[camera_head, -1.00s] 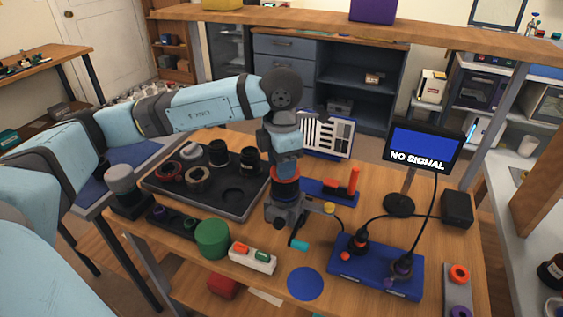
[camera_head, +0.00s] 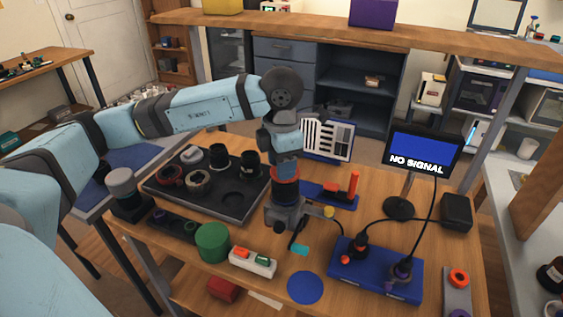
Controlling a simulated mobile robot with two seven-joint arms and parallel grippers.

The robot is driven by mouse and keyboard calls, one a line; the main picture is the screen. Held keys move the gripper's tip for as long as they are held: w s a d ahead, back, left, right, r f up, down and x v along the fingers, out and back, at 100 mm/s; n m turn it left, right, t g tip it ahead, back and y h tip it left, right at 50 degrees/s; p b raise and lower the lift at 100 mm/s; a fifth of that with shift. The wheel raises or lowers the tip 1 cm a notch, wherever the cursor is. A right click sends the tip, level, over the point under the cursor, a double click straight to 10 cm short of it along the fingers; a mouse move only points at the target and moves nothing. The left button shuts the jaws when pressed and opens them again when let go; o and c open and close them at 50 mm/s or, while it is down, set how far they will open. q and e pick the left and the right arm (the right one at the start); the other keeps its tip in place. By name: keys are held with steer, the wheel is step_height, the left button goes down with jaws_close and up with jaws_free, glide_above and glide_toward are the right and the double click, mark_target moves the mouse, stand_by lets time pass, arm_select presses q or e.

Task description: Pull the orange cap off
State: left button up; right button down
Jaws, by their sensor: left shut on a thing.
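An orange round piece (camera_head: 459,276) sits on a narrow grey plate at the right front; it may be the orange cap. A red-orange upright cylinder (camera_head: 354,184) stands on a blue base behind my gripper. My left gripper (camera_head: 287,226) points down over the middle of the table. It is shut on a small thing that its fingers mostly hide. A thin dark line runs down from it to a teal piece (camera_head: 299,250); whether these are joined I cannot tell. My right gripper is not in view.
A black tray (camera_head: 236,213) with several lens parts lies at the left. A green cylinder (camera_head: 212,242), a white box (camera_head: 252,263) and a blue disc (camera_head: 305,286) are in front. A blue box (camera_head: 374,284) with cables stands right, before the monitor (camera_head: 421,151).

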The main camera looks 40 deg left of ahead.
arm_select(q)
steer(key=shift+r, duration=0.15)
steer(key=shift+r+p, duration=1.15)
steer(key=shift+r, duration=0.95)
